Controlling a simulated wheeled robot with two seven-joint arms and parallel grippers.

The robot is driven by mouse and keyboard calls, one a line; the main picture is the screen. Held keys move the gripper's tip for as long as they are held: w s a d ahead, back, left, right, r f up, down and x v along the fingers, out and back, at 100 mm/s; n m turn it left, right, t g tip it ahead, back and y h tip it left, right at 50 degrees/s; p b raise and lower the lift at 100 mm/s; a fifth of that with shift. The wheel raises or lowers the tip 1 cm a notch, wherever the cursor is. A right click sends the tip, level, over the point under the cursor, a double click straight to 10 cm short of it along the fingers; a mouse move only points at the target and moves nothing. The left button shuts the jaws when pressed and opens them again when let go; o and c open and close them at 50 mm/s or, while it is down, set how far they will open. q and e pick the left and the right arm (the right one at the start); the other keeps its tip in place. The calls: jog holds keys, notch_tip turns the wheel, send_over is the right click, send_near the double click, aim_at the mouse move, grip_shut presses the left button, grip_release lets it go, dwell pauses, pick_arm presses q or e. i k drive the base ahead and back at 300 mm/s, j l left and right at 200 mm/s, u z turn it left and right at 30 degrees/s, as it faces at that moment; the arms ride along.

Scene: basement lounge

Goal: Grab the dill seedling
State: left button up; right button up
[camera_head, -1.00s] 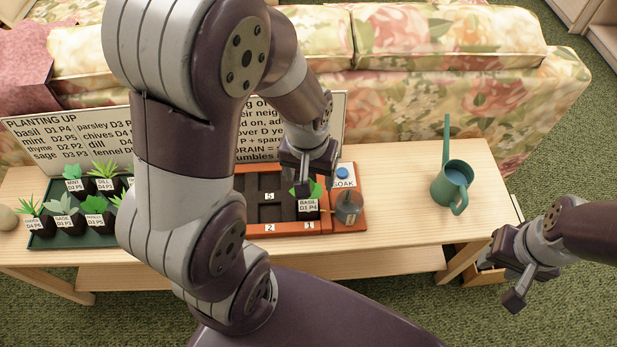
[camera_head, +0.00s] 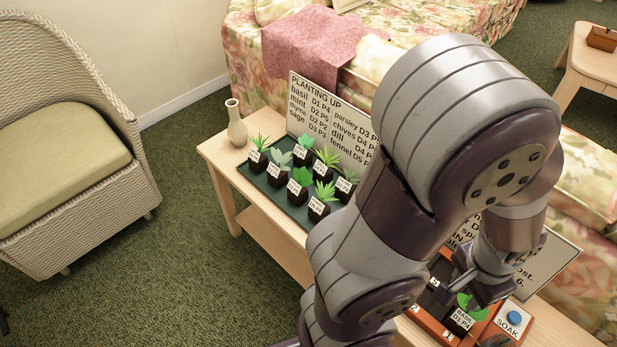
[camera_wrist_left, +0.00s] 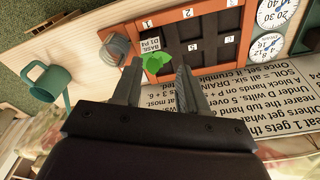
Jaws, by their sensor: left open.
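The dill seedling (camera_head: 327,159) appears to be the spiky light-green plant in the middle of the back row in the dark green tray (camera_head: 262,184); its label is too small to read clearly now. It stands upright in a small dark pot among other seedlings. My left gripper (camera_head: 484,290) is far to the right of it, low over the orange planter (camera_head: 436,327). In the left wrist view the left gripper (camera_wrist_left: 160,68) is open, its fingers apart near the basil seedling (camera_wrist_left: 157,63), which sits in a planter cell. My right gripper is out of view.
A planting sign (camera_head: 330,125) stands behind the tray, and a vase (camera_head: 236,124) stands at its left. My left arm hides the table between tray and planter. A blue button (camera_head: 514,318) is beside the planter. The watering can (camera_wrist_left: 52,82) shows in the left wrist view.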

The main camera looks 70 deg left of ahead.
aim_at(321, 172)
jog(key=u, duration=2.4)
jog(key=i+j, duration=0.15)
jog(key=i+j+z, duration=0.1)
jog(key=z, duration=0.35)
jog(key=j+z, duration=0.2)
jog(key=z, duration=0.25)
jog(key=i+j+z, duration=0.1)
jog(key=z, duration=0.35)
jog(key=j+z, duration=0.25)
jog(key=z, duration=0.15)
